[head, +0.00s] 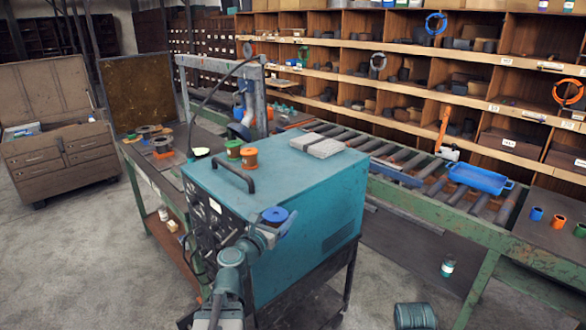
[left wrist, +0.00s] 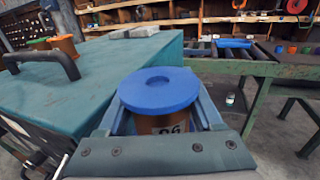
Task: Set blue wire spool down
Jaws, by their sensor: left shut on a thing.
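The blue wire spool (head: 275,214) has a blue top flange with a small centre hole. Its coppery-brown body with a dark printed label shows in the left wrist view (left wrist: 160,125). My left gripper (head: 273,228) is shut around the spool's body and holds it upright at the front edge of the teal cabinet (head: 290,190). In the left wrist view the spool sits between the two fingers (left wrist: 160,118), with the cabinet top at the left and behind. The spool's underside is hidden. My right gripper is not in view.
A green-topped spool (head: 233,149) and an orange spool (head: 249,157) stand on the cabinet's back left, near a black handle (head: 235,176). A grey stack (head: 317,145) lies at the back. The cabinet top's front and right are clear. A roller conveyor (head: 430,180) bears a blue tray (head: 480,179).

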